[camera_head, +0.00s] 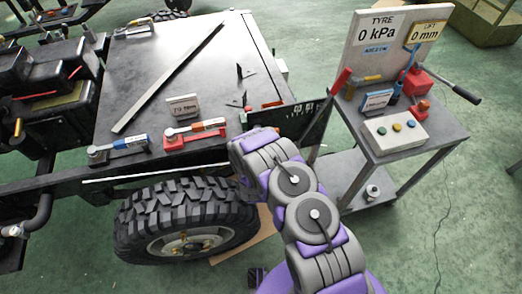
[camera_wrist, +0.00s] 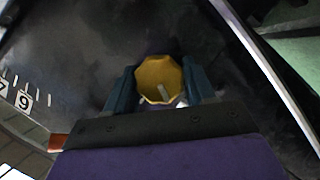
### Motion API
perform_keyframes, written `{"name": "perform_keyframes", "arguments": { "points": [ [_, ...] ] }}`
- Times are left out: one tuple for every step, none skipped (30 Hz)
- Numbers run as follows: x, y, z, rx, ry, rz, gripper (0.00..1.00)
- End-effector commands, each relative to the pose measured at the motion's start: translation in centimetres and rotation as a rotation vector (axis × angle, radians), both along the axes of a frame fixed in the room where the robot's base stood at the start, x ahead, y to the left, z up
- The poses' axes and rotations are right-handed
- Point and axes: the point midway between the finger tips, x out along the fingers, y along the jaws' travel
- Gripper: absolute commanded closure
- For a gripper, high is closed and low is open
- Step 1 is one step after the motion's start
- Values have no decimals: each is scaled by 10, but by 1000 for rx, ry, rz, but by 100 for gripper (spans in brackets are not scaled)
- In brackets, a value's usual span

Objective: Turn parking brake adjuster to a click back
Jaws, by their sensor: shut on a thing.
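A yellow faceted knob (camera_wrist: 158,70), which I take for the parking brake adjuster, shows in the wrist view with a pale slot or mark in its hollow face. My gripper (camera_wrist: 161,86) has its two dark blue fingers on either side of the knob and is shut on it. A dark dial plate with white ticks and number tags (camera_wrist: 24,100) lies at the left behind the knob. In the head view my arm hides the knob and my fingers. A dark plate with white marks (camera_head: 312,118) stands at the chassis's right end, just beyond my arm.
A chassis with a flat deck (camera_head: 205,85) and a large tyre (camera_head: 160,215) fills the left. Two tools with red and blue parts lie on its front edge. A grey cart (camera_head: 435,130) with gauges and a button box stands close at the right. Green floor is open around them.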

Motion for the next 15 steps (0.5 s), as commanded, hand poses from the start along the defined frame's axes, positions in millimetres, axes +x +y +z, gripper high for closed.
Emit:
{"name": "perform_keyframes", "arguments": {
  "points": [
    [-1, 3, -1, 0, 2, 8, 76],
    [-1, 3, -1, 0, 2, 8, 76],
    [-1, 3, -1, 0, 2, 8, 76],
    [-1, 3, -1, 0, 3, 9, 76],
    [-1, 3, -1, 0, 3, 9, 76],
    [-1, 3, -1, 1, 3, 8, 44],
    [-1, 3, -1, 1, 3, 8, 41],
    [-1, 3, -1, 1, 2, 8, 38],
    [-1, 3, -1, 1, 3, 7, 34],
    [-1, 2, -1, 1, 2, 6, 32],
    [-1, 2, -1, 1, 3, 6, 29],
    [-1, 2, -1, 0, 2, 5, 25],
    [-1, 2, -1, 1, 2, 5, 25],
    [-1, 2, -1, 1, 2, 5, 25],
    [0, 1, -1, 1, 2, 3, 25]
  ]
}}
